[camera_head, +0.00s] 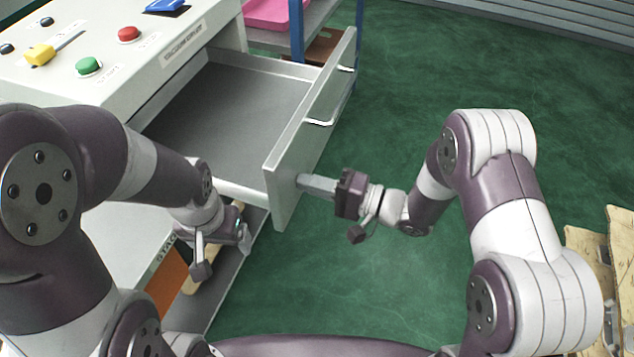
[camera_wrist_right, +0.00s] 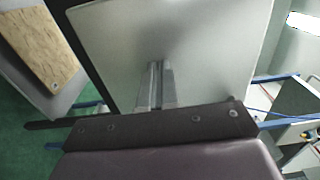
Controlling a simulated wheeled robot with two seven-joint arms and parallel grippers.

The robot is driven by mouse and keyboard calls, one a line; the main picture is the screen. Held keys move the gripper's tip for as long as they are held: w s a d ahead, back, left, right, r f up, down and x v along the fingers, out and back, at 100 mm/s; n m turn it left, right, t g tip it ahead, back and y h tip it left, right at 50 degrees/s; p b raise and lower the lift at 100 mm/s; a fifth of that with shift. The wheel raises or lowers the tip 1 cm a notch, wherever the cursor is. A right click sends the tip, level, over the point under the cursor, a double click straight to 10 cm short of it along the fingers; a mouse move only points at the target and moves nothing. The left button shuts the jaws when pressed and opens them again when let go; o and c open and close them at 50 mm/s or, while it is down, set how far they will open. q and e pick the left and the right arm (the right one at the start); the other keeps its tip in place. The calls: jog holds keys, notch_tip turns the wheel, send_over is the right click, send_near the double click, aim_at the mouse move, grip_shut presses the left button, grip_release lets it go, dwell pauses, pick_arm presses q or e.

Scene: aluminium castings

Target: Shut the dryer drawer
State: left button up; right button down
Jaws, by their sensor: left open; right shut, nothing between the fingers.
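The dryer drawer (camera_head: 235,105) is pulled out from the white dryer cabinet (camera_head: 160,60) and looks empty. Its front panel (camera_head: 290,165) carries two handles (camera_head: 318,122) on the outer face. My right gripper (camera_head: 303,181) is shut and empty. Its fingertips are at the outer face of the front panel, near the panel's near end. In the right wrist view the shut fingers (camera_wrist_right: 155,70) point at the panel (camera_wrist_right: 195,45), which fills the middle; contact cannot be told for certain. My left gripper (camera_head: 222,255) is open, low beside the cabinet, below the drawer's near side.
The cabinet top has a red button (camera_head: 129,34), a green button (camera_head: 88,66) and a yellow lever (camera_head: 40,54). A blue-framed rack with a pink bin (camera_head: 272,13) stands behind the drawer. Wooden pallets (camera_head: 597,250) lie at the right. The green floor (camera_head: 440,60) is otherwise clear.

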jog(key=p+x, duration=0.1)
jog(key=x, duration=1.1)
jog(key=shift+a, duration=0.1)
jog(key=b+x, duration=0.3)
jog(key=x, duration=1.3)
jog(key=shift+w+a+f, duration=0.1)
jog(key=shift+a+f, duration=0.05)
jog(key=shift+a, duration=0.25)
jog(key=shift+w+a, duration=0.1)
jog(key=shift+a, duration=0.25)
jog(key=shift+r, duration=0.3)
jog(key=shift+a+r, duration=0.1)
